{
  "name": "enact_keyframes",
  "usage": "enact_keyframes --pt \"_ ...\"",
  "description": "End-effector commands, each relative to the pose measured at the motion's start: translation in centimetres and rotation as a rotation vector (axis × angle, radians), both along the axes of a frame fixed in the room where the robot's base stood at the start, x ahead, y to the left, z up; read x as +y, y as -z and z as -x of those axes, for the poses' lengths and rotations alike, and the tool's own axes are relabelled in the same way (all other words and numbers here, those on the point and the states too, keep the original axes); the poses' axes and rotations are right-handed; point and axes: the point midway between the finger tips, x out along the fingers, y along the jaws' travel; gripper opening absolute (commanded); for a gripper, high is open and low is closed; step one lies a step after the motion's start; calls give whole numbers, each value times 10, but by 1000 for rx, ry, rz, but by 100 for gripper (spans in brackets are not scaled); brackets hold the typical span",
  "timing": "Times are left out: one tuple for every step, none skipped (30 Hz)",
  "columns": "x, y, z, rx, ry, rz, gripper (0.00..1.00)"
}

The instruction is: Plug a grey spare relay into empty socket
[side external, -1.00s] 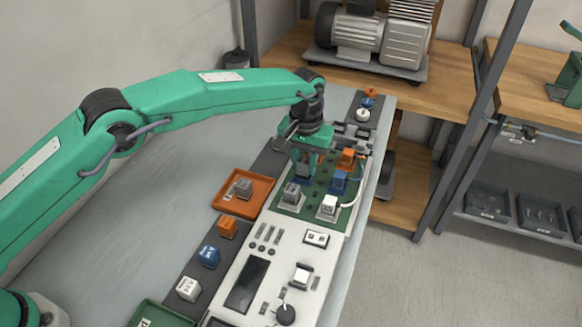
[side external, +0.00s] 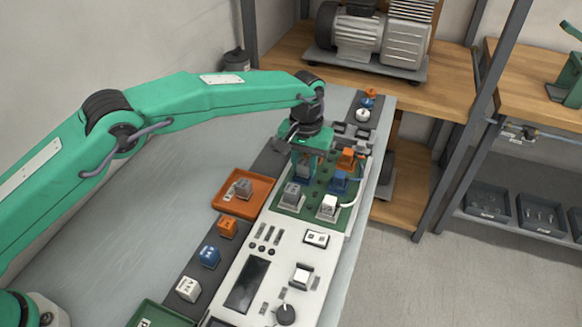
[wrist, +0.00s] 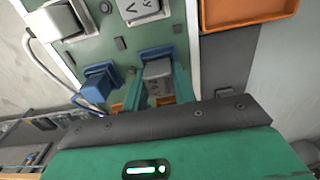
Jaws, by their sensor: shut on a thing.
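My gripper (side external: 304,172) is over the green board (side external: 288,208), shut on a grey relay. A grey relay (side external: 292,194) stands on the board nearer the camera. Another grey relay (side external: 244,187) lies in the orange tray (side external: 232,208).
A white block (side external: 328,206), a blue block (side external: 339,182) and an orange block (side external: 347,158) stand close by on the board, with a pale cable at the right. Coloured blocks (side external: 209,256) line the dark strip at left. The grey table left of the tray is clear.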

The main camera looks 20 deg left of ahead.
Motion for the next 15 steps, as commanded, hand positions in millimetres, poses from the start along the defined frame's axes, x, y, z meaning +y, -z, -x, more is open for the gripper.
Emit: enact_keyframes --pt "0 2 0 2 0 -1 5" --pt "0 3 0 2 0 -1 5" --pt "0 3 0 1 0 -1 5" --pt "0 4 0 2 0 -1 5" --pt "0 4 0 2 0 -1 5" --pt "0 5 0 2 0 -1 5" --pt "0 6 0 2 0 -1 5" --pt "0 6 0 2 0 -1 5" --pt "0 6 0 2 0 -1 5" --pt "0 6 0 2 0 -1 5" --pt "0 6 0 2 0 -1 5" --pt "0 7 0 2 0 -1 29" --pt "0 7 0 3 0 -2 34" --pt "0 7 1 3 0 -2 40" --pt "1 7 1 3 0 -2 48"
